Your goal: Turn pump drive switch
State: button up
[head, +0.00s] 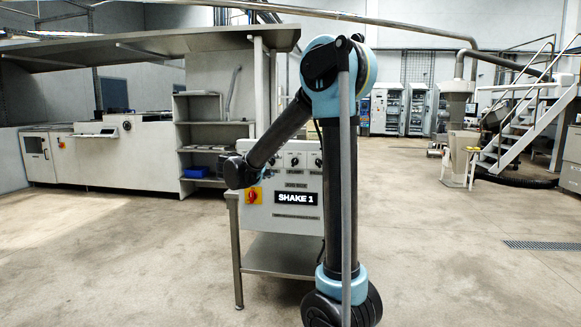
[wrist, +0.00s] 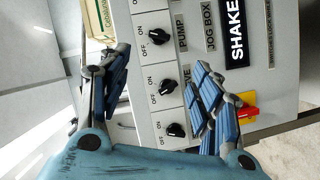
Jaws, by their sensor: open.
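The grey control panel (head: 285,165) stands at the centre of the head view, partly hidden by my arm. In the wrist view it appears turned sideways, with three black rotary knobs marked ON and OFF: upper (wrist: 158,38), middle (wrist: 168,86) and lower (wrist: 176,130). A label reading PUMP (wrist: 181,34) is beside the upper knob. The label beside the middle knob is partly hidden and ends in VE. My gripper (wrist: 163,68) is open and empty, its blue-padded fingers either side of the knob row near the middle knob. Contact cannot be told. In the head view my gripper (head: 240,172) is before the panel's left side.
A red-and-yellow switch (head: 252,196) and a lit SHAKE 1 display (head: 296,198) are on the panel; in the wrist view the right finger is near that switch (wrist: 245,112). A metal stand (head: 275,257) supports the panel. Open floor (head: 140,250) lies around it.

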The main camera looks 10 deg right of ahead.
aim_at(293, 163)
jog(key=x, duration=1.7)
jog(key=shift+w, duration=0.1)
jog(key=c, duration=1.1)
